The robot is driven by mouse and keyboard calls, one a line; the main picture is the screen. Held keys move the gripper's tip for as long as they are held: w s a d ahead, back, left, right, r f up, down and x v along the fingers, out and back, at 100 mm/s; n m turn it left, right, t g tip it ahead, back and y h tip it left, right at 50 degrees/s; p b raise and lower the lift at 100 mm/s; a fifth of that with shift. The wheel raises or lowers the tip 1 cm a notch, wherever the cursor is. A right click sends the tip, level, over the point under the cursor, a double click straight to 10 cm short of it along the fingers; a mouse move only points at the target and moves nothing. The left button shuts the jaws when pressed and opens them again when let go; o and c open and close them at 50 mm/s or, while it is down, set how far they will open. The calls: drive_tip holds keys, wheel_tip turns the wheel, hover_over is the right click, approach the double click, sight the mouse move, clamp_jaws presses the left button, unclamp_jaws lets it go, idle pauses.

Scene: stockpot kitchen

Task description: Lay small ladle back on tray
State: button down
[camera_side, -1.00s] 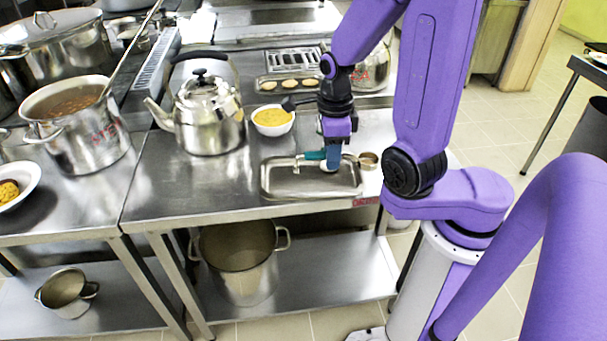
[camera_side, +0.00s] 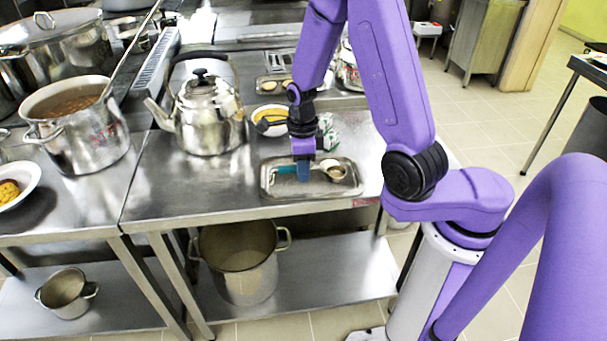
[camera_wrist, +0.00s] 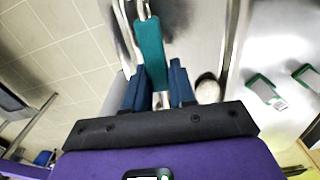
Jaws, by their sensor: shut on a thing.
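The small ladle has a teal handle (camera_side: 285,169) and a round steel bowl (camera_side: 335,172). My gripper (camera_side: 303,177) is shut on the ladle near where handle meets shaft, with the teal handle to the left and the bowl to the right. In the side view the whole ladle lies over the steel tray (camera_side: 310,193), low above it or touching; I cannot tell which. In the wrist view the teal handle (camera_wrist: 150,50) extends up from between the blue fingers of my gripper (camera_wrist: 158,72). The ladle's bowl is not clear there.
A bowl of yellow food (camera_side: 268,114) and green-and-white items (camera_side: 327,132) stand behind the tray. A large kettle (camera_side: 208,115) stands to the left. The counter (camera_side: 190,190) left of the tray is clear. A big pot (camera_side: 240,260) sits on the shelf below.

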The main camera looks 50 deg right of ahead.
drive_tip(key=shift+f, duration=1.2)
drive_tip(key=shift+f, duration=0.2)
drive_tip(key=c, duration=1.2)
unclamp_jaws()
drive_tip(key=shift+r, duration=0.15)
